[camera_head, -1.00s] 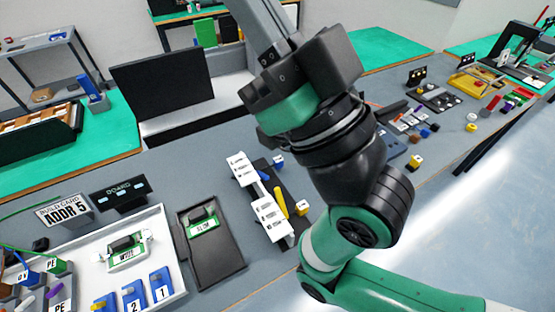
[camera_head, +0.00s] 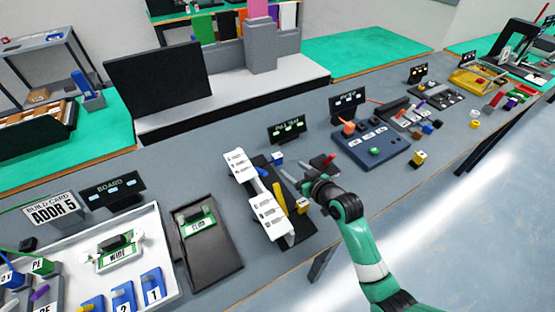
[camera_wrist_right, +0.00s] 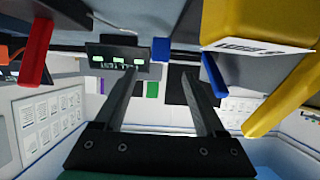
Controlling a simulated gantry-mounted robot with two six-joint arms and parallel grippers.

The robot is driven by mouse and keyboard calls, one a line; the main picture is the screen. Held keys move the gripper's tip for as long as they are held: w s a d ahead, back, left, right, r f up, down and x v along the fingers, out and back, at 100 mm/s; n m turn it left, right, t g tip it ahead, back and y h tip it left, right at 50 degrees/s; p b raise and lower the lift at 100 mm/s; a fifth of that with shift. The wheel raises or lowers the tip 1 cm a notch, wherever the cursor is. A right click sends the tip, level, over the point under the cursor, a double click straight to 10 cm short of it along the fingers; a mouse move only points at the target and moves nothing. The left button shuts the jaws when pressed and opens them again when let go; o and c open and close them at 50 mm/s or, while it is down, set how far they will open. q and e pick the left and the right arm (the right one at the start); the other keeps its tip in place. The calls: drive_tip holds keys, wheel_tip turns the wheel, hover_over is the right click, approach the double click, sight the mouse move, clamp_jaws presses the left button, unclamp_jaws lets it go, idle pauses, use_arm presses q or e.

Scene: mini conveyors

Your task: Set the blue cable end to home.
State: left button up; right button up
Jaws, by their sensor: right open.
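My right gripper (camera_head: 312,186) hangs beside the white connector station on the bench, its jaws open. In the right wrist view its two fingers (camera_wrist_right: 162,70) are apart with nothing between them. That view appears upside down. A blue stick-like piece (camera_wrist_right: 213,74) is just beside one finger, and a red one (camera_wrist_right: 37,52) is farther off to the left. A small blue block (camera_head: 277,158) sits behind the station; a blue block also shows in the wrist view (camera_wrist_right: 160,50). I cannot tell which blue piece is the cable end. My left gripper is not in view.
The white station (camera_head: 266,215) carries a yellow bar (camera_head: 280,198), with a yellow block (camera_head: 302,206) beside it. A small display (camera_head: 287,129) with green lights stands behind. A dark blue fixture (camera_head: 372,148) is to the right. A white tray (camera_head: 160,225) is at the left.

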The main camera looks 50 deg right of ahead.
sight(279, 160)
drive_tip(key=b+x, duration=0.5)
drive_tip(key=x, duration=0.5)
drive_tip(key=shift+w+b, duration=0.25)
drive_tip(key=shift+b, duration=0.1)
drive_tip(key=shift+w+d+f, duration=0.1)
drive_tip(key=shift+w+d, duration=0.1)
drive_tip(key=shift+w, duration=0.35)
clamp_jaws()
idle(0.4)
